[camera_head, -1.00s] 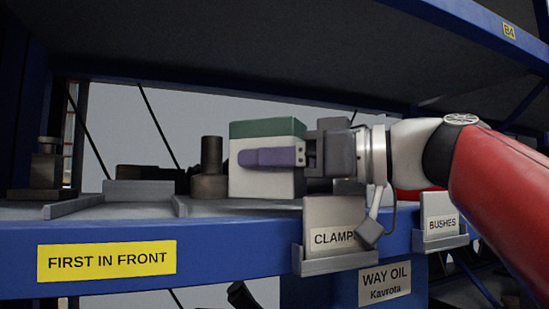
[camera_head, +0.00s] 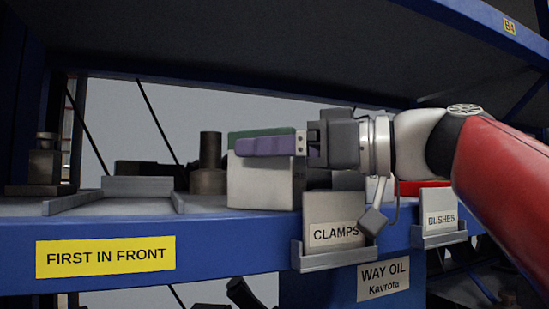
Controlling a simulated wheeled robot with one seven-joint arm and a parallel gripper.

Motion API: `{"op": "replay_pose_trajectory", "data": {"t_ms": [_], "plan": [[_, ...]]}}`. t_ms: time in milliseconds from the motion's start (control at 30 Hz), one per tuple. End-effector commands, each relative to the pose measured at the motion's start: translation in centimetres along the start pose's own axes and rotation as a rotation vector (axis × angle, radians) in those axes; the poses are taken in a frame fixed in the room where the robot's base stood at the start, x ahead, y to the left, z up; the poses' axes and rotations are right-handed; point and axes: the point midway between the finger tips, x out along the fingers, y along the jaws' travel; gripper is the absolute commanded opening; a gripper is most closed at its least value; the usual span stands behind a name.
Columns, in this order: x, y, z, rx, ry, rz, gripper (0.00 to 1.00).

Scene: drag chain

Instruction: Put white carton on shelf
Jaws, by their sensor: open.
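The white carton (camera_head: 264,182) with a green top (camera_head: 258,132) stands upright on the blue shelf (camera_head: 205,237), just left of the CLAMPS label holder. My gripper (camera_head: 268,146) reaches in from the right. Its purple finger lies level across the upper part of the carton's near side, just below the green top. The jaws are open. The other finger is hidden, and I cannot tell whether the visible finger touches the carton.
A dark metal part (camera_head: 210,163) stands close left of the carton, and another (camera_head: 46,165) stands farther left. Label holders for CLAMPS (camera_head: 335,222) and BUSHES (camera_head: 440,213) stick out at the shelf's front edge. A dark upper shelf (camera_head: 260,55) hangs above my arm.

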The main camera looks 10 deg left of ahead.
Motion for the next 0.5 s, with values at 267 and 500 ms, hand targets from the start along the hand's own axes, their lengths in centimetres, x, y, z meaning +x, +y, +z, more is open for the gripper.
{"op": "replay_pose_trajectory", "data": {"t_ms": [267,500], "plan": [[-6.5,0.1,0.0,0.001,0.000,0.007,0.74],[-10.5,0.0,0.0,0.000,0.000,0.006,0.74]]}}
